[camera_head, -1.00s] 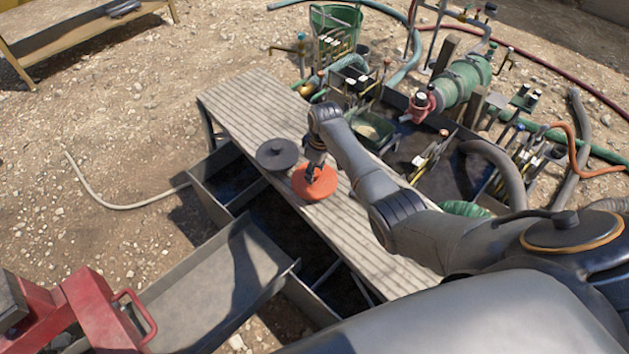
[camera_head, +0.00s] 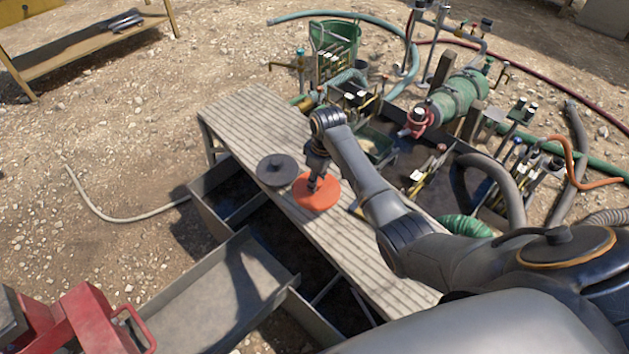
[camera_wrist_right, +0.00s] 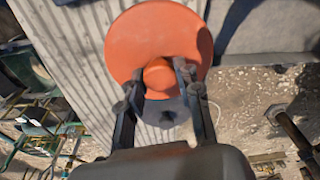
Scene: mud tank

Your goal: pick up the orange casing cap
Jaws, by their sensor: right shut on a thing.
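The orange casing cap (camera_head: 316,194) is a round disc with a raised knob, over the ribbed bench top in the head view. It fills the upper middle of the right wrist view (camera_wrist_right: 140,40). My right gripper (camera_head: 317,184) comes down onto it from above. In the wrist view its two fingers (camera_wrist_right: 160,84) are closed on the knob, one on each side. I cannot tell whether the disc touches the bench. My left gripper is not in view.
A dark grey cap (camera_head: 277,169) lies on the bench (camera_head: 245,112) just left of the orange one. Pumps, valves and hoses stand behind, with a green tank (camera_head: 460,97). Metal troughs (camera_head: 215,290) and a red frame (camera_head: 85,320) are in front. The far-left bench end is clear.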

